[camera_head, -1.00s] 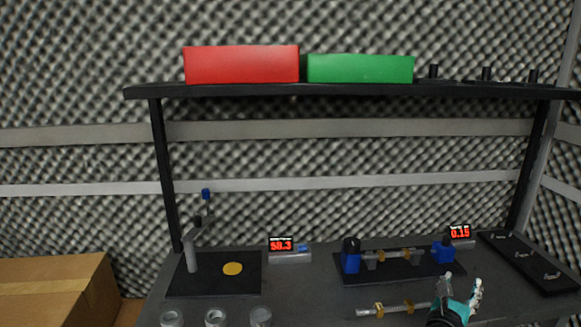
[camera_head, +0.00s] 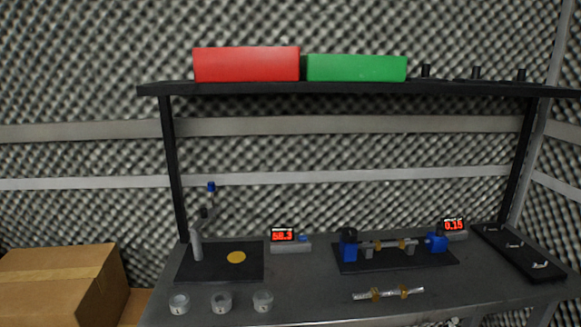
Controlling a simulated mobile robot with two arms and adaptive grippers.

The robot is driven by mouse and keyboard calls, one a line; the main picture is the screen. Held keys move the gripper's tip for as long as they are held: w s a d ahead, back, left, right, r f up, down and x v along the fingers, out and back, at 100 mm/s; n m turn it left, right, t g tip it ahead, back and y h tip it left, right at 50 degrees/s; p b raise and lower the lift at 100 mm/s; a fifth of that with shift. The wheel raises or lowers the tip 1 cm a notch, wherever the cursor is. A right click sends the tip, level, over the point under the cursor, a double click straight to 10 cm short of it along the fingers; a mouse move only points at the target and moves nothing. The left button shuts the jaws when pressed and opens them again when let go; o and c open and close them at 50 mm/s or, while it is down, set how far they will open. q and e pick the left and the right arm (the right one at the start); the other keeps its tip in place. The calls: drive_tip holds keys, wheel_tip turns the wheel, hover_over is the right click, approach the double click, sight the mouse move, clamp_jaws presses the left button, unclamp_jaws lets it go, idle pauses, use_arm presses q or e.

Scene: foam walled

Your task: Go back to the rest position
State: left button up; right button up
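Neither of my grippers shows in the head view now. A metal rod with brass-coloured rings (camera_head: 388,294) lies loose on the front right of the dark workbench (camera_head: 320,307). A similar rod (camera_head: 388,246) sits in the fixture with blue end blocks (camera_head: 349,249) on a black plate behind it.
Several small clear cups (camera_head: 221,302) stand at the bench's front left. Behind them is a black mat with a yellow disc (camera_head: 236,257) and a grey stand (camera_head: 197,242). Red (camera_head: 246,64) and green (camera_head: 356,68) bins sit on the shelf above. A cardboard box (camera_head: 62,281) stands at left.

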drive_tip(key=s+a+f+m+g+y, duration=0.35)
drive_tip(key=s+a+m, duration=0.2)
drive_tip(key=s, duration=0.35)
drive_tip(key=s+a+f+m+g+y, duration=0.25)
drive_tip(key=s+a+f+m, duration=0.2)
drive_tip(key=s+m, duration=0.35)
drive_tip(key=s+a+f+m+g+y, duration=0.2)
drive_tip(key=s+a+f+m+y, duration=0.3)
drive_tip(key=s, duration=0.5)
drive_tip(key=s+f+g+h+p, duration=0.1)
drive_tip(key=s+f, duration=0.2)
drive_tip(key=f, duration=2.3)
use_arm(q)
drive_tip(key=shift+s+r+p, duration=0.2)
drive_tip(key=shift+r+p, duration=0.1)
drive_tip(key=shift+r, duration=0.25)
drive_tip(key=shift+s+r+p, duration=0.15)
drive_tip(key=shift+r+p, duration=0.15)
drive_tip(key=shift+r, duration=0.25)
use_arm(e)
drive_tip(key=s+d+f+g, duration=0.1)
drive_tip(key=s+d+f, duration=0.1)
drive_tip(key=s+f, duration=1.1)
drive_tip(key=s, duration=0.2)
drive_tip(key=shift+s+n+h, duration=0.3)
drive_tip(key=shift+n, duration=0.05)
